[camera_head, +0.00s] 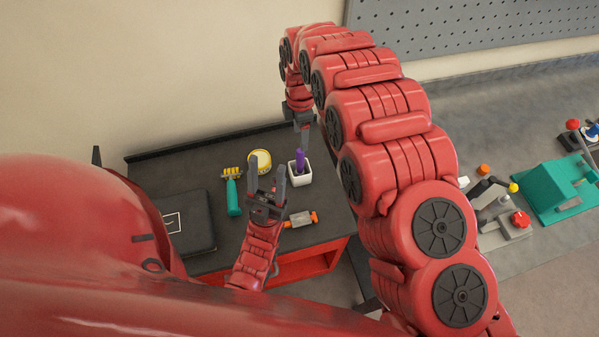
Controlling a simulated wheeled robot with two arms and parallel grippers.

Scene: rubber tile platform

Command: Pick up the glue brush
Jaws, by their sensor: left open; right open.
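A purple handle (300,158) stands upright in a small white square pot (300,178) on the dark worktop; it may be the glue brush, its lower end hidden in the pot. A teal-handled tool (233,198) with a yellow toothed or bristled head lies to the left. My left gripper (267,176) is open and empty-looking, fingers pointing away, just left of the pot. My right gripper (302,139) reaches down from above at the far side of the pot, close to the purple handle. It is open; whether its fingers straddle the handle I cannot tell.
A yellow round roll or tin (259,161) sits behind my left gripper. An orange-and-grey tool (301,219) lies near the front edge. A black case (183,222) is at left. A grey bench with a teal device (562,188) is at right.

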